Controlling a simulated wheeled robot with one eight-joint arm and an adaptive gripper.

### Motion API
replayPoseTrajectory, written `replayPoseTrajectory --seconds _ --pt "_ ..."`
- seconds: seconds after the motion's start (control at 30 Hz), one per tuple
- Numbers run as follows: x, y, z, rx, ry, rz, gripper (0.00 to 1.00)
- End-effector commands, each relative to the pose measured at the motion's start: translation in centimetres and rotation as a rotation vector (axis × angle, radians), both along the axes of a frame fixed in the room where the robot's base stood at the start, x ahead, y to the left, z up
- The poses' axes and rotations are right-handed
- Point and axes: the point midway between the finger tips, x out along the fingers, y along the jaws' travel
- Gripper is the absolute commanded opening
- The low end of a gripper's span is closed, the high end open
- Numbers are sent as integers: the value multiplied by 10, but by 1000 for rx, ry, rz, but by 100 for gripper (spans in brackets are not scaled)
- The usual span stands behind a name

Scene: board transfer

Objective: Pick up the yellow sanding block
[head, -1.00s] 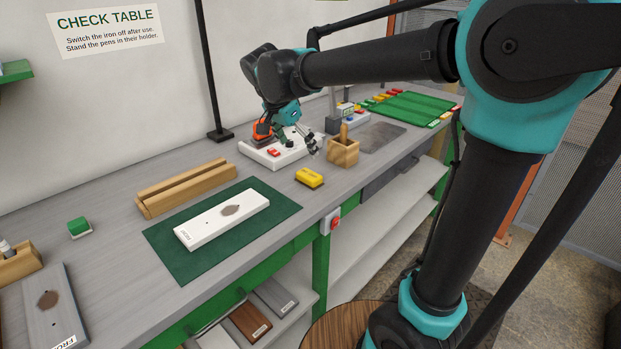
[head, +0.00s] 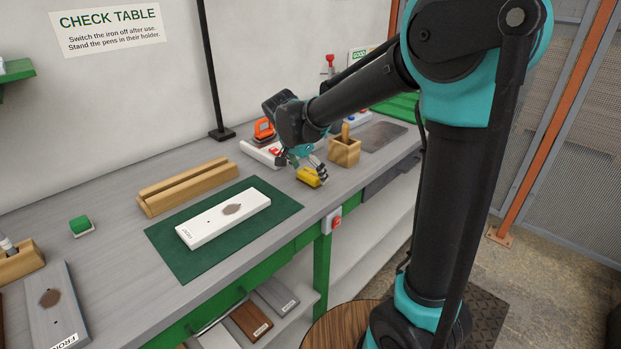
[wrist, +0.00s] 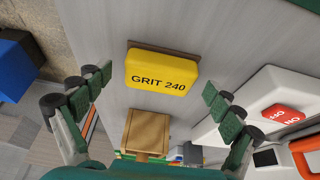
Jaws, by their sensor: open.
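The yellow sanding block (head: 308,176) lies on the grey bench, to the right of the green mat. In the wrist view the block (wrist: 162,70) reads "GRIT 240" and has a brown edge on its far side. My gripper (head: 307,166) is down close to the block in the head view and partly overlaps it. In the wrist view my gripper (wrist: 152,95) is open. Its two green-padded fingers stand wide on the left and right, and the block is beyond and between them, with clear gaps on both sides.
A wooden holder (head: 344,152) stands just right of the block. A white switch unit (wrist: 268,104) and an orange iron (head: 264,130) are behind. A white board (head: 215,222) lies on the green mat (head: 176,258). A wooden rack (head: 186,188) is behind the mat.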

Motion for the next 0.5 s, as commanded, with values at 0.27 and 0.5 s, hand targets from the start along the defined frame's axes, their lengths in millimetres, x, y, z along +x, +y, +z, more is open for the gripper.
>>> replayPoseTrajectory --seconds 0.27,0.5 --pt "0 0 -1 0 0 0 84" --pt "0 0 0 0 0 0 55"
